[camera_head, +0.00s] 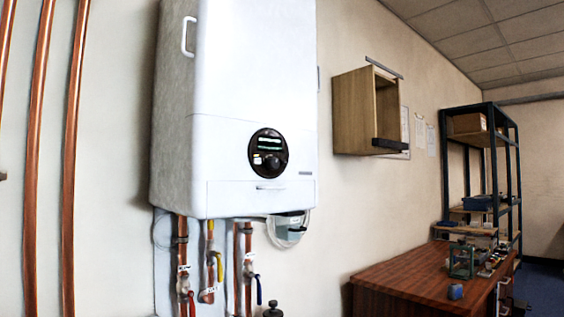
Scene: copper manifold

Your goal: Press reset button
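A white boiler (250,80) hangs on the wall in the upper middle of the head view. A round black control panel (268,153) sits low on its front face. The panel carries a green-lit display, a dark knob (272,163) and a small pale spot to the left of the knob. Labels are too small to read, so I cannot tell which part is the reset button. Neither of my grippers is in view, and nothing covers the panel.
Copper pipes with a red valve handle (192,303), a yellow one and a blue one run below the boiler. Tall copper pipes (72,150) stand at left. A wooden wall cabinet (352,112), brown workbench (400,285) and dark shelving rack (446,165) are at right.

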